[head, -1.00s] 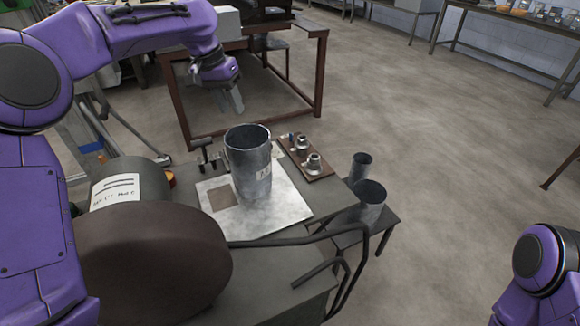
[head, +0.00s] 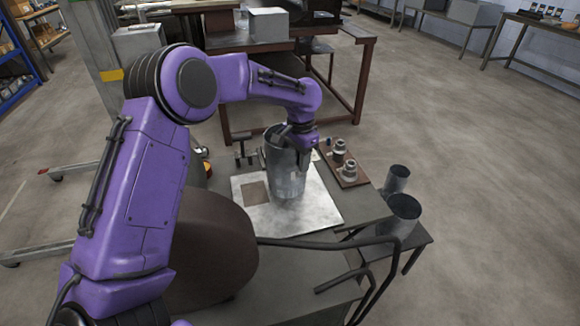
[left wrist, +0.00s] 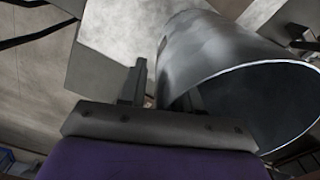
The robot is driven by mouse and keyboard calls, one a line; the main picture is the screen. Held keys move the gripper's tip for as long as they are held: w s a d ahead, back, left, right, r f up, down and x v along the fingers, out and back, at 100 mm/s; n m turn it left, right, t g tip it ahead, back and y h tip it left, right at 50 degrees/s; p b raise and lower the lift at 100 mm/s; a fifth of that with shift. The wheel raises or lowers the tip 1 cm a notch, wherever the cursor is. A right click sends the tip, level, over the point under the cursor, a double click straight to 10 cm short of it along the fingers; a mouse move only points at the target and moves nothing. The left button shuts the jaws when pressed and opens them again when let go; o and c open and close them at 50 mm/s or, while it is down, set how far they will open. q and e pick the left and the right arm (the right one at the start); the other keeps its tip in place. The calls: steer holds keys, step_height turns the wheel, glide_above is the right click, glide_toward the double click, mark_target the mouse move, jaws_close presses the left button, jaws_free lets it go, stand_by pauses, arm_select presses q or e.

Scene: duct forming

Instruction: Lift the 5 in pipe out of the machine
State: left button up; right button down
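A grey metal pipe (head: 287,180) stands upright on a pale metal sheet (head: 315,205) on the bench, its open end up. It fills the right of the left wrist view (left wrist: 200,45), where its rim and dark inside show. My left gripper (head: 303,155) reaches down at the pipe's right upper side. In the left wrist view its two fingers (left wrist: 163,90) stand apart, one clear of the pipe's edge, the other overlapping the pipe. The fingers look open; whether they touch the wall is unclear. My right gripper is out of view.
A brown board (head: 352,178) with metal fittings lies right of the pipe. Two smaller pipes, one (head: 396,179) behind the other (head: 404,210), stand on a low side table. Dark bent bars (head: 310,242) run along the front. A large brown rounded drum (head: 215,245) is at front left.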

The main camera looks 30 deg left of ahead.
arm_select(q)
jaws_close()
steer(key=shift+r, duration=0.1)
stand_by(1.3)
